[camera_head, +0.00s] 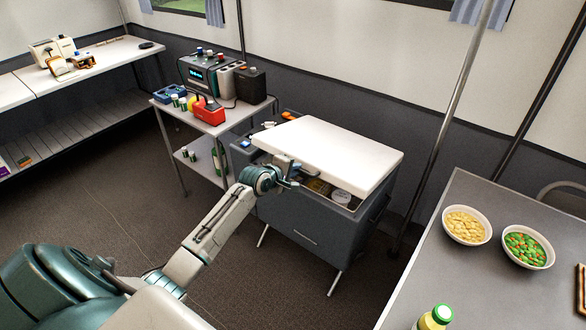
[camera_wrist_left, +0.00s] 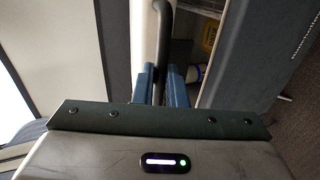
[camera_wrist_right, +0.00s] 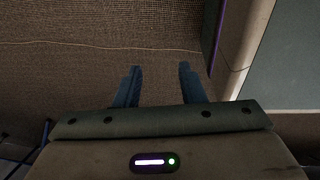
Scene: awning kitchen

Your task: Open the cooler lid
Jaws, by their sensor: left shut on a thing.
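The cooler (camera_head: 297,222) is a grey box on metal legs, right of the small side table. Its white lid (camera_head: 335,150) is tilted up a little at the front edge, and a gap shows cans or jars (camera_head: 342,196) inside. My left gripper (camera_head: 292,178) is at the lid's front edge. In the left wrist view its blue fingers (camera_wrist_left: 162,85) are shut on a dark bar-like handle (camera_wrist_left: 164,45) beside the pale lid edge. My right gripper (camera_wrist_right: 160,85) shows only in its own wrist view, open and empty above the brown floor.
A side table (camera_head: 203,122) with a red box (camera_head: 208,112) and machines stands left of the cooler. A metal pole (camera_head: 445,120) rises behind it. A grey table (camera_head: 440,262) with a bowl of pale food (camera_head: 467,225) and a vegetable bowl (camera_head: 527,247) is at right. The floor at left is clear.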

